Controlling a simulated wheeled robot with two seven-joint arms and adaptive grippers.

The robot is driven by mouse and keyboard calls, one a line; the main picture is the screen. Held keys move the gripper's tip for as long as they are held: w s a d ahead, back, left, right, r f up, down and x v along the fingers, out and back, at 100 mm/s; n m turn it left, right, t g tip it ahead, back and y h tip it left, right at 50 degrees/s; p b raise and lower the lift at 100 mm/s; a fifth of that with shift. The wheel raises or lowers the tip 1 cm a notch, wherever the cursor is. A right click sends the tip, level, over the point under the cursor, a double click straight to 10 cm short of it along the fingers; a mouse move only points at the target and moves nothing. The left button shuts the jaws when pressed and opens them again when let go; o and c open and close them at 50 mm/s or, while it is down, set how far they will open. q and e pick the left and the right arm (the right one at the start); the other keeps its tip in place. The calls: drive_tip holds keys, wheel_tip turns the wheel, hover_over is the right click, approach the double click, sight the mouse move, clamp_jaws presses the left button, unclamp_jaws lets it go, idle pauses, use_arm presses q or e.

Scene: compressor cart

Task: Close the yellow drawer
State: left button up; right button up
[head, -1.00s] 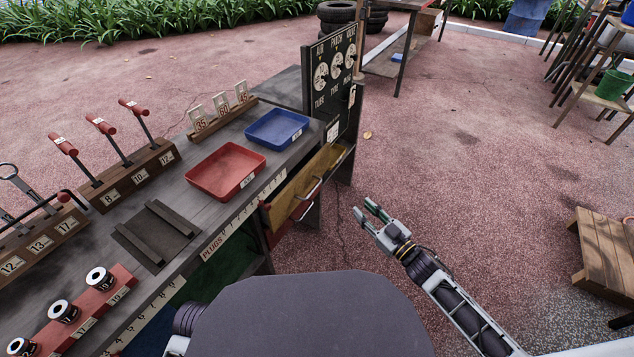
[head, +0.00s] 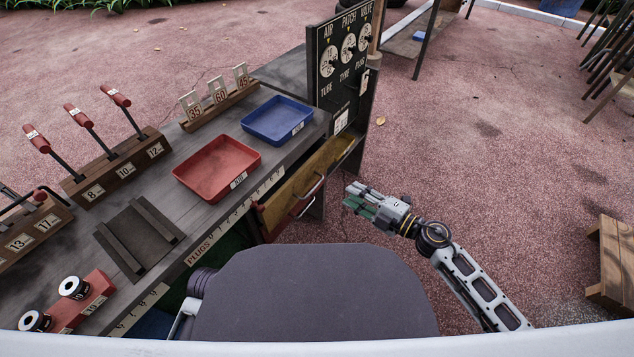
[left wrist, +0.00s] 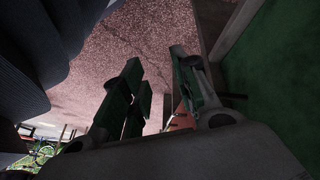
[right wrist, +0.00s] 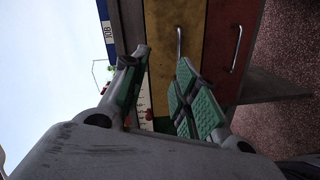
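The yellow drawer (head: 285,202) sits under the right end of the cart's top and stands out from the cart, with part of its inside showing. Its metal handle (head: 309,188) is on the front. In the right wrist view, the yellow front (right wrist: 165,75) and its handle (right wrist: 180,42) lie beyond the fingertips. My right gripper (head: 350,198) is right of the handle, apart from it in the head view. In its wrist view the fingers (right wrist: 163,62) are spread with nothing between them. My left gripper (left wrist: 157,65) is open and empty; the head view hides it.
A red drawer front (right wrist: 222,45) is beside the yellow one in the right wrist view. A red tray (head: 215,168) and blue tray (head: 277,120) rest on the cart top. A dial board (head: 345,65) rises at its right end.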

sight(314, 187)
use_arm(q)
drive_tip(key=shift+w+d+r+t, duration=0.15)
drive_tip(key=shift+w+t, duration=0.05)
drive_tip(key=shift+w, duration=0.25)
drive_tip(key=shift+w+d+r+t, duration=0.15)
drive_tip(key=shift+w+t, duration=0.05)
drive_tip(key=shift+w, duration=0.2)
use_arm(e)
drive_tip(key=shift+s+a+f+n+g, duration=0.1)
drive_tip(key=shift+s+f+n+g, duration=0.2)
drive_tip(key=shift+n, duration=0.45)
drive_tip(key=shift+s+a+f+n+g, duration=0.15)
drive_tip(key=shift+f+n+g, duration=0.25)
drive_tip(key=shift+n, duration=0.4)
drive_tip(key=shift+s+a+f+n+g, duration=0.1)
drive_tip(key=shift+f+n+g, duration=0.1)
drive_tip(key=shift+f+n, duration=0.4)
use_arm(q)
drive_tip(key=shift+f, duration=0.1)
use_arm(e)
drive_tip(key=shift+w+a+r, duration=0.1)
drive_tip(key=shift+a+r, duration=0.05)
